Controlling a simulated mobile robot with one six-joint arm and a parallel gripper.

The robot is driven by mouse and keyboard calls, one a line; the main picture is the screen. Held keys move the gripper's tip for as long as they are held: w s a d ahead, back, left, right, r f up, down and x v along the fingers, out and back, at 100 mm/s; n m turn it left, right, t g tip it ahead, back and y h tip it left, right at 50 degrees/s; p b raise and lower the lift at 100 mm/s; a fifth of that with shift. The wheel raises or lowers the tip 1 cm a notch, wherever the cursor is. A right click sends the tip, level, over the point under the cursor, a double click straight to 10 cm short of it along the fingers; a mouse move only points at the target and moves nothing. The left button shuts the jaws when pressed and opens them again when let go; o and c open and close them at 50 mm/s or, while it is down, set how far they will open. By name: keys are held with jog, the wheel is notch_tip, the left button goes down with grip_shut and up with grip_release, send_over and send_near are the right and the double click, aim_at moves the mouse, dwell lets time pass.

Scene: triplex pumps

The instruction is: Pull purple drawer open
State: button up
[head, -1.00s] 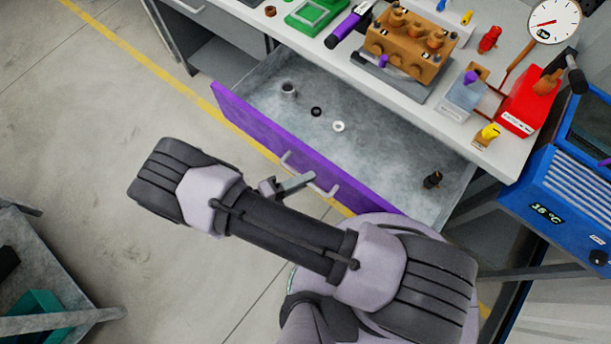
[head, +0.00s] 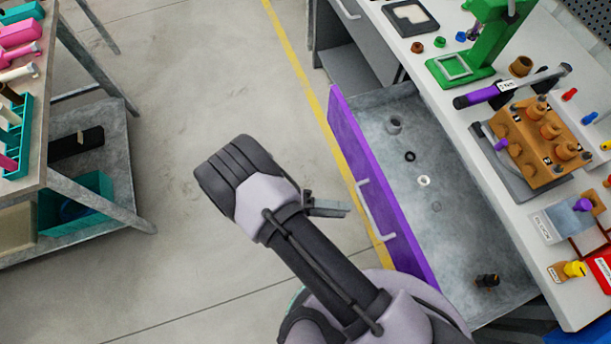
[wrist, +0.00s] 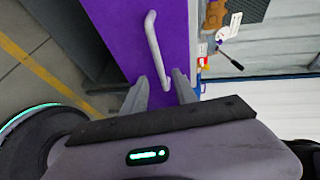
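The purple drawer (head: 372,185) stands pulled out from under the workbench, its grey inside showing. Its pale handle (head: 368,206) is on the purple front, which also shows in the wrist view (wrist: 120,28) with the handle (wrist: 153,42). My gripper (head: 346,208) is to the left of the handle in the head view, with a small gap between them. In the wrist view my gripper (wrist: 161,78) has its two fingers spread, and the handle's near end appears between them or just beyond. It holds nothing.
The workbench top (head: 455,125) carries a green press (head: 490,45) and a brown pump block (head: 540,135). A side table stands at left; floor between is clear.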

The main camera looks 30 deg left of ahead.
jog(key=v, duration=0.9)
jog(key=shift+r, duration=0.1)
jog(key=w+d+r+m+g+y, duration=0.2)
jog(key=w+d+r+m+g, duration=0.15)
jog(key=r+m, duration=0.3)
jog(key=w+d+r+m+g+y, duration=0.2)
jog(key=w+r+m+g, duration=0.15)
jog(key=r+m, duration=0.3)
jog(key=w+d+r+m+g+y, duration=0.25)
jog(key=w+r+m, duration=0.2)
jog(key=r, duration=0.25)
jog(key=s+d+r+m+t+y, duration=0.3)
jog(key=d+r+m, duration=0.5)
jog(key=m, duration=0.7)
jog(key=s+d+r+m+t+y, duration=0.3)
jog(key=d+r+m+y, duration=0.3)
jog(key=m, duration=0.9)
jog(key=d+r+t, duration=0.1)
jog(key=d+r, duration=0.1)
jog(key=d, duration=0.2)
jog(key=shift+s, duration=0.25)
